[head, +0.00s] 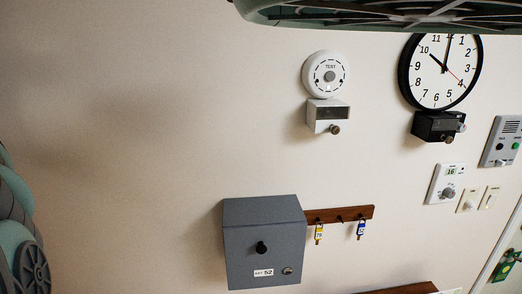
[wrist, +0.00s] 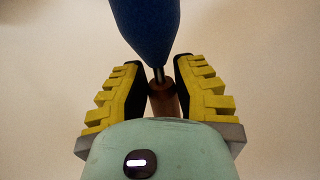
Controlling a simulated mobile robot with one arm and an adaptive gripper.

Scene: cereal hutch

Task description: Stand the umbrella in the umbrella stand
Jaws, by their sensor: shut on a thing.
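A blue umbrella (wrist: 150,30) shows at the top of the wrist view, with a thin metal shaft below the blue cloth and a brown grip (wrist: 165,98) under it. My gripper (wrist: 162,78) has yellow, ribbed fingers on either side of the brown grip and is shut on the umbrella. The umbrella's far end is cut off by the top of the picture. Neither the umbrella nor my gripper can be made out in the head view. The umbrella stand is in neither view.
The head view faces a pale wall. On it are a grey key box (head: 265,235), a wooden key rack (head: 340,214) with two tagged keys, a round white alarm (head: 326,74), a black clock (head: 440,72), a thermostat (head: 446,184) and switches. The floor is out of view.

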